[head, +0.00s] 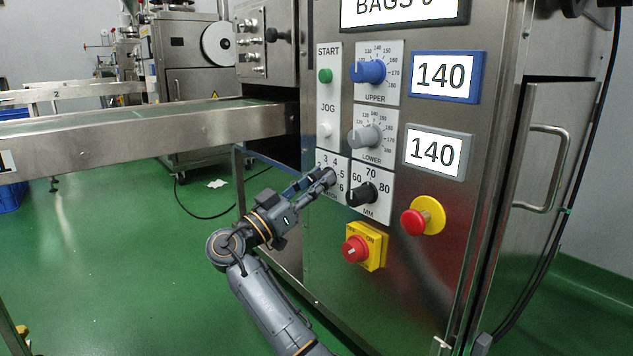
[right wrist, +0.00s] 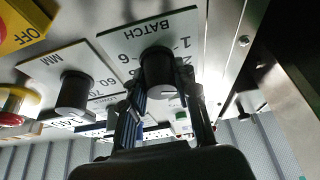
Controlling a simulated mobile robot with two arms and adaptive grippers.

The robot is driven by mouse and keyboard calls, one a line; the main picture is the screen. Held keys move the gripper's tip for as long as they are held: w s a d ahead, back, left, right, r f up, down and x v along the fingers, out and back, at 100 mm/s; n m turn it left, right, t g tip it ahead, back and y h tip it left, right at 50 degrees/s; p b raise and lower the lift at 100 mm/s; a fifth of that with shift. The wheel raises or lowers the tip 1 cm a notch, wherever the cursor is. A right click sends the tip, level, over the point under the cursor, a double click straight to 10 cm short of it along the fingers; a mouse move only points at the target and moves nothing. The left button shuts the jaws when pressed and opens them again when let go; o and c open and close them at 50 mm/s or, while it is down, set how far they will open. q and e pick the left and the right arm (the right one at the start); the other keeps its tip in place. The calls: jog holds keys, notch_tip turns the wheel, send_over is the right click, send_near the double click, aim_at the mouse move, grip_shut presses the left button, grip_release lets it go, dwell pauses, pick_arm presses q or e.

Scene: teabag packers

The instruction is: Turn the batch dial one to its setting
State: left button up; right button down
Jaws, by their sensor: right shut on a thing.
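The batch dial (right wrist: 160,78) is a black round knob on a white plate marked BATCH with numbers around it, seen in the right wrist view. My right gripper (right wrist: 165,100) has one finger on each side of this knob and is shut on it. In the head view my right gripper (head: 326,178) reaches up from below to the batch plate (head: 325,160). There it covers most of the dial, so I cannot read its setting. My left gripper is not in view.
Close beside the batch plate is the black MM dial (head: 361,194). Above are the grey LOWER dial (head: 366,136) and blue UPPER dial (head: 370,71). Below is a red switch (head: 356,248) on yellow; right is a red emergency button (head: 416,221). A conveyor (head: 150,140) runs left.

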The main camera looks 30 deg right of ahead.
jog(key=shift+m+g, duration=0.4)
jog(key=shift+m, duration=0.1)
jog(key=c, duration=1)
grip_release()
jog(key=shift+a, duration=0.15)
jog(key=v, duration=1.1)
jog(key=shift+a+f, duration=0.35)
